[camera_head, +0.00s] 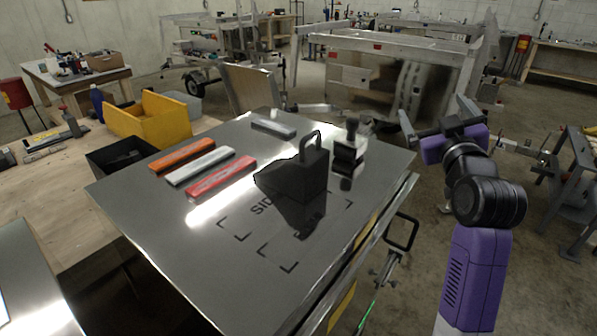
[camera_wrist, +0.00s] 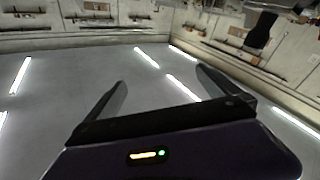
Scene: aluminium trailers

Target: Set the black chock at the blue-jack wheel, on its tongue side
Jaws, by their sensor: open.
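The black chock (camera_head: 290,180), a dark wedge with a loop handle on top, stands on the shiny metal tabletop (camera_head: 190,255) in the head view, near printed corner marks. My gripper (camera_head: 434,116) is raised to the right of the table, apart from the chock. In the wrist view my gripper (camera_wrist: 162,86) has its two fingers spread with nothing between them. A trailer wheel (camera_head: 195,82) shows at the back left under an aluminium trailer (camera_head: 205,45). I cannot make out a blue jack or tell which wheel has one.
Orange, white and red bars (camera_head: 201,167) and a grey bar (camera_head: 273,128) lie on the tabletop. A black-and-white device (camera_head: 348,150) stands right of the chock. A yellow bin (camera_head: 150,118) is at the left. Another trailer (camera_head: 385,75) stands behind; open floor (camera_head: 440,230) lies right of the table.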

